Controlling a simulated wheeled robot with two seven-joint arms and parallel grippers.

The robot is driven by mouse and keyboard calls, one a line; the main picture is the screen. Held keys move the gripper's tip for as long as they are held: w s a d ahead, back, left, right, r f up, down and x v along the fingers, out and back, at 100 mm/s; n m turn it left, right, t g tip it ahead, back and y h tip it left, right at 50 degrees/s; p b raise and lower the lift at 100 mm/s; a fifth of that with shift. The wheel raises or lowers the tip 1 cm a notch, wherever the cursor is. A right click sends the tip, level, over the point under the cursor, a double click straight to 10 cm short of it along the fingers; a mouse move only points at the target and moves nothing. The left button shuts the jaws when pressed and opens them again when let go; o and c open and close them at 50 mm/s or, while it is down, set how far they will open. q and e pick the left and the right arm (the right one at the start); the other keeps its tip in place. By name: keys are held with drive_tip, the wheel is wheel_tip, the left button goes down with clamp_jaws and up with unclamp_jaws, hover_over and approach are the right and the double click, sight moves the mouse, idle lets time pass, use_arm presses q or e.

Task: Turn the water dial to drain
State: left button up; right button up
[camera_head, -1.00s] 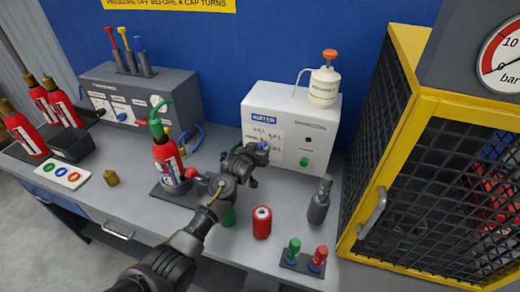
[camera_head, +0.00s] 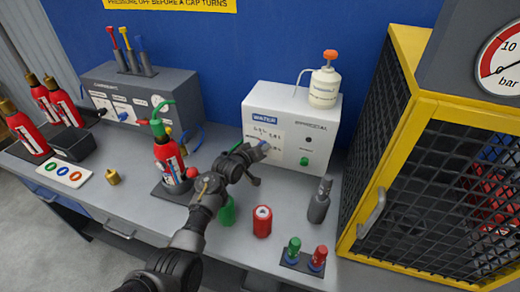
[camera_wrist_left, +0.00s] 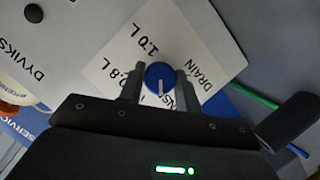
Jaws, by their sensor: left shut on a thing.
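The white water box (camera_head: 322,128) stands at the back of the bench in the head view. Its round blue dial (camera_wrist_left: 160,76) shows in the left wrist view, on a white label plate with "1.0 L", "0.8 L" and "DRAIN" markings. The dial's white pointer line points down in that view, and DRAIN is printed to its right. My left gripper (camera_wrist_left: 160,83) is shut on the dial, one finger on each side. In the head view my left gripper (camera_head: 257,154) reaches the box's front and hides most of the dial. My right gripper is not in view.
A red extinguisher (camera_head: 167,160) stands left of my left arm. A red can (camera_head: 262,221), a grey cylinder (camera_head: 319,204) and a small rack of green and red caps (camera_head: 303,264) stand on the right. A yellow mesh cage (camera_head: 412,170) bounds the bench's right side.

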use_arm(q)
drive_tip(key=o, duration=1)
drive_tip(key=shift+c, duration=0.2)
drive_tip(key=v, duration=1)
drive_tip(key=shift+s+a+b, duration=0.25)
drive_tip(key=shift+s+b, duration=0.05)
drive_tip(key=shift+b, duration=0.15)
drive_tip(key=shift+r, duration=0.2)
